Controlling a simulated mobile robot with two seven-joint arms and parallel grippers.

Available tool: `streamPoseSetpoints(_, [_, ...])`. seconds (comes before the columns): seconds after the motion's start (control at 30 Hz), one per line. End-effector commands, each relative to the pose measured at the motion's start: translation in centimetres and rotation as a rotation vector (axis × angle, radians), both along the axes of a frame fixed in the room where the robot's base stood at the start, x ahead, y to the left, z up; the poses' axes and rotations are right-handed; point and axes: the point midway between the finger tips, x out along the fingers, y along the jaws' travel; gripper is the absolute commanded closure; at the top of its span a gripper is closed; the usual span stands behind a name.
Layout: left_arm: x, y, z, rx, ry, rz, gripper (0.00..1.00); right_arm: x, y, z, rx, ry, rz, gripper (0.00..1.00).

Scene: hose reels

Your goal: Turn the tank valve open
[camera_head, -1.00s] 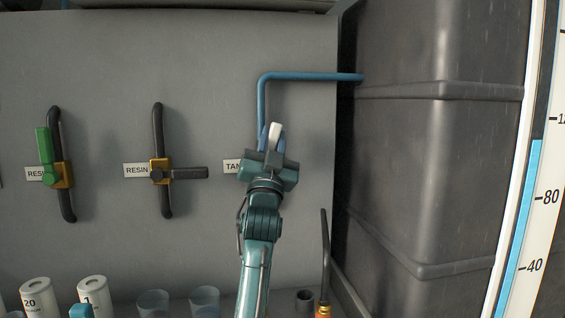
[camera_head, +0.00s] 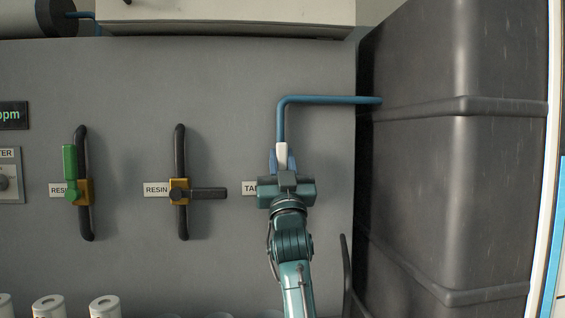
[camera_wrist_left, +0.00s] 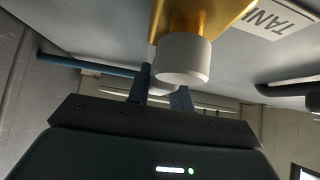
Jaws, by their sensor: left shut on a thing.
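The tank valve sits on the grey wall panel beside a partly hidden "TANK" label (camera_head: 249,188). Its white handle (camera_head: 281,152) points up, roughly in line with the blue pipe (camera_head: 325,99) above it. My left gripper (camera_head: 283,163) is in front of the valve, with its blue fingers on either side of the white handle, shut on it. The gripper hides the valve body in the head view. In the left wrist view the brass valve body (camera_wrist_left: 205,18) and its white hub (camera_wrist_left: 183,59) show close above the gripper (camera_wrist_left: 161,92). My right gripper is out of view.
Two resin valves are to the left: one with a green handle (camera_head: 69,168) up, one with a dark handle (camera_head: 208,194) sideways. A big dark tank (camera_head: 415,190) stands at the right. White canisters (camera_head: 104,307) stand below left.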

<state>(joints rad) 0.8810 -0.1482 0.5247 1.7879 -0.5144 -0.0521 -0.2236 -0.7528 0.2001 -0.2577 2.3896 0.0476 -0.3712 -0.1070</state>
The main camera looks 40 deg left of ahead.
Motion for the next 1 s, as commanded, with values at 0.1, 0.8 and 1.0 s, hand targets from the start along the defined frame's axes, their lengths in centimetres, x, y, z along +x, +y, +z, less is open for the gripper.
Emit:
streamPoseSetpoints(0.1, [-0.1, 0.0, 0.2, -0.001, -0.006, -0.003, 0.78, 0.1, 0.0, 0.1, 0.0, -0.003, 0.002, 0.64])
streamPoseSetpoints(0.8, [-0.9, -1.2, -1.6, -0.001, 0.001, -0.003, 0.56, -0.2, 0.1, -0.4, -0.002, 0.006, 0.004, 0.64])
streamPoseSetpoints(1.0, [-3.0, -3.5, -4.8, -0.004, 0.0, -0.004, 0.56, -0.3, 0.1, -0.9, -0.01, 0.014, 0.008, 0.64])
